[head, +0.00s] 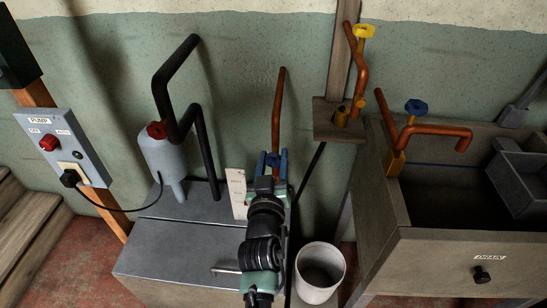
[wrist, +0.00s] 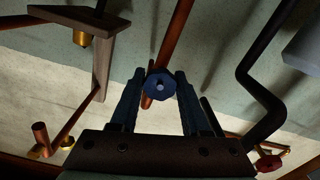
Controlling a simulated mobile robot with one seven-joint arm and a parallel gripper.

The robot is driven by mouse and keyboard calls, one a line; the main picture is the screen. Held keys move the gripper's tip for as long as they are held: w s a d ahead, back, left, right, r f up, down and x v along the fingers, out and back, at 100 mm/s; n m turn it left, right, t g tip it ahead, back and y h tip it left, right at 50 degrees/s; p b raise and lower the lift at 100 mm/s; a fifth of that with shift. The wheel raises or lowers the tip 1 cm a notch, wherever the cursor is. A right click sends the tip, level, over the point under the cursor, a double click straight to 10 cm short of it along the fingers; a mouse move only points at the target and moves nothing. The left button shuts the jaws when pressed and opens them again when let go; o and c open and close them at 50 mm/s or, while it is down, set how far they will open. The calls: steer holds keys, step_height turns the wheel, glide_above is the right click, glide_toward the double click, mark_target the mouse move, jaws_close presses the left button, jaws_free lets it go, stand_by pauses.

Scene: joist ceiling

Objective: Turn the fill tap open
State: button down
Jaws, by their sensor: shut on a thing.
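A blue faceted tap handle (wrist: 162,84) sits on an upright copper pipe (head: 279,105) in front of the wall. In the wrist view my gripper (wrist: 158,82) has one finger on each side of this handle and is shut on it. In the head view my gripper (head: 272,158) reaches up to the foot of the copper pipe and mostly hides the handle. Another blue handle (head: 415,107) tops the copper spout over the sink at right. I cannot tell from any readable label which one is the fill tap.
A yellow handle (head: 364,31) is on a pipe by the wooden post. A grey pump (head: 165,160) with black pipes stands at left, beside a switch box (head: 62,150). A white bucket (head: 319,272) stands right of my arm. The sink (head: 440,245) fills the right.

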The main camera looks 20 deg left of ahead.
steer(key=n, duration=0.3)
steer(key=shift+n+p, duration=0.3)
steer(key=shift+n, duration=1.8)
steer(key=shift+c, duration=1.9)
jaws_free()
steer(key=p+v, duration=0.4)
steer(key=v, duration=0.9)
